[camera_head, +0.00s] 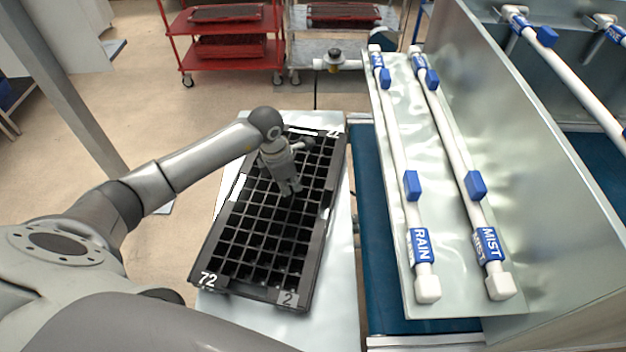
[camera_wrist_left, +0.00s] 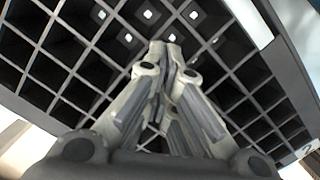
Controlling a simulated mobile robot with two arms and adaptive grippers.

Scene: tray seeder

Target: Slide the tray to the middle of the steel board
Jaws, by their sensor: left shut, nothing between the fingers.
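The black seedling tray (camera_head: 252,289) with many square cells lies on the pale steel board (camera_head: 339,290). Its long side runs away from me, slightly turned, with "72" on the near left corner and a "2" label at the near right. Its left near edge reaches to or past the board's left side. My left gripper (camera_head: 290,190) is shut and empty, pointing down over the tray's cells in the far half. In the left wrist view the shut fingers (camera_wrist_left: 165,48) are close to the cell grid (camera_wrist_left: 232,50); I cannot tell whether they touch it. My right gripper is not in view.
A blue conveyor belt (camera_head: 376,230) runs along the board's right side. Above it stands a metal panel with white RAIN (camera_head: 402,170) and MIST (camera_head: 452,150) pipes. A red cart (camera_head: 232,62) with trays stands at the back. Open floor lies left.

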